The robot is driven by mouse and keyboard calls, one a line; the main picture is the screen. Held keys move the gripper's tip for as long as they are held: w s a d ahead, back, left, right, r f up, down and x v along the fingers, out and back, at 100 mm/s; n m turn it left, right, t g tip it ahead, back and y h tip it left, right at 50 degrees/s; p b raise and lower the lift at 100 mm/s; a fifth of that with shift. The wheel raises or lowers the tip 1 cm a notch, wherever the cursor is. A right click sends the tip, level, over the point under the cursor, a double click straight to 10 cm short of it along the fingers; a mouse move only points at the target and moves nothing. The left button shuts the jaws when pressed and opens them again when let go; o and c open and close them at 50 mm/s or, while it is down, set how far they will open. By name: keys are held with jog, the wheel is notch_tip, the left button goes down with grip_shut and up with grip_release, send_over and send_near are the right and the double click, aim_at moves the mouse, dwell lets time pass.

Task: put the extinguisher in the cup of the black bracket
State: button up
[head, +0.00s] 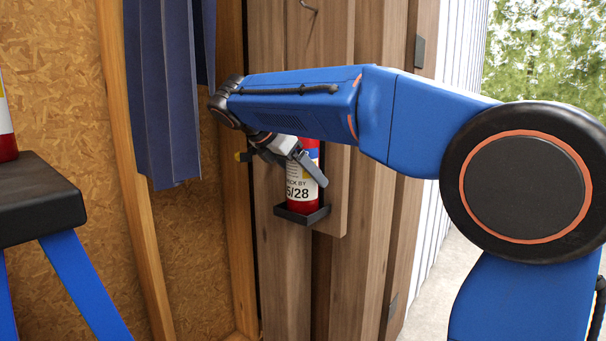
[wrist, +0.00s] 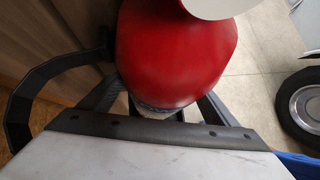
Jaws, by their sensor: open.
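The red extinguisher (head: 305,187), with a white label reading 5/28, stands upright in the cup of the black bracket (head: 303,216) on the wooden post in the head view. Its lower end appears inside the cup's rim; the cup's floor is hidden. My gripper (head: 302,166) is at the extinguisher's upper body, with one grey finger across its front. The arm hides the extinguisher's top. In the wrist view the extinguisher's red body (wrist: 178,60) fills the middle, between the open fingers of my gripper (wrist: 160,102). Contact with the fingers is not clear.
A dark-topped stool (head: 40,195) with blue legs stands at the left, with another red object (head: 6,145) on it. Blue cloth (head: 160,95) hangs beside the post. A black loop (wrist: 22,115) curves at the left in the wrist view; a wheel (wrist: 300,105) is at the right.

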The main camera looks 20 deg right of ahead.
jog(key=v, duration=1.2)
